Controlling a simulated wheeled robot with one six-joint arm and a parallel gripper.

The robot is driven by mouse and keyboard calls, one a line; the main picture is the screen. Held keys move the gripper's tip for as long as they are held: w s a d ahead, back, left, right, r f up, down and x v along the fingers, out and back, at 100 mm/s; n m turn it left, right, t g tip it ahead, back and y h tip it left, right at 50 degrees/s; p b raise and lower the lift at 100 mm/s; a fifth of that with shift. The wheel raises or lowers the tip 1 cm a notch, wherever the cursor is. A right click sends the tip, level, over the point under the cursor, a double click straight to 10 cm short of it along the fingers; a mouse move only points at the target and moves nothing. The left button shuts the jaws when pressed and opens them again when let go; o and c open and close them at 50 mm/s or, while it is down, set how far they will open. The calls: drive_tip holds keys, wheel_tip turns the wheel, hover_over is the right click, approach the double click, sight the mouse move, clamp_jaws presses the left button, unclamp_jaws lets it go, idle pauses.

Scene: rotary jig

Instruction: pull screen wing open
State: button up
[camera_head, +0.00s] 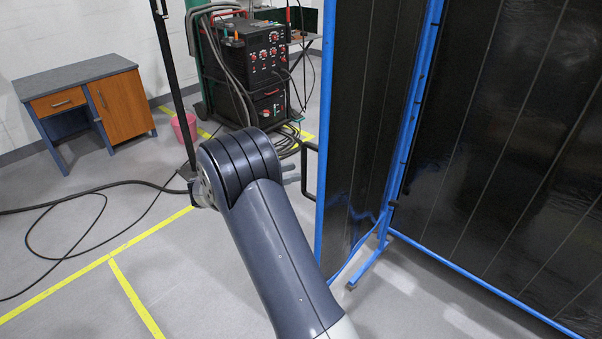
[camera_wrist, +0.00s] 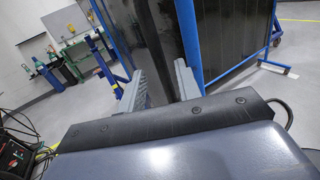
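The screen wing (camera_head: 362,110) is a dark panel in a blue frame, standing at an angle to the larger screen in the head view. Its black bracket handle (camera_head: 304,170) sticks out to the left of the blue edge post. My gripper (camera_head: 291,174) is just left of the handle, partly hidden behind my arm. In the wrist view my gripper (camera_wrist: 160,68) has its two grey fingers apart. A dark upright bar (camera_wrist: 154,48), which looks like the handle, shows between them; whether a finger touches it is unclear. The blue post (camera_wrist: 188,38) stands beyond the right finger.
The larger dark screen (camera_head: 505,140) fills the right side. A black welding machine (camera_head: 262,55) with hoses stands behind the handle. A wooden desk (camera_head: 85,100) and a pink bucket (camera_head: 184,126) are at left. Cables (camera_head: 75,205) cross the floor; yellow-lined floor is otherwise open at lower left.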

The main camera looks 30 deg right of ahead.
sight(303, 171)
drive_tip(key=w+a, duration=0.1)
drive_tip(key=a, duration=0.5)
drive_tip(key=shift+b, duration=0.45)
drive_tip(key=d, duration=0.3)
drive_tip(key=s+d+p, duration=0.1)
drive_tip(key=d, duration=0.2)
drive_tip(key=d+p, duration=0.1)
drive_tip(key=d, duration=0.3)
drive_tip(key=shift+s+d, duration=0.1)
drive_tip(key=shift+s, duration=0.3)
drive_tip(key=shift+d, duration=0.2)
drive_tip(key=shift+s+f, duration=0.1)
drive_tip(key=shift+s, duration=0.25)
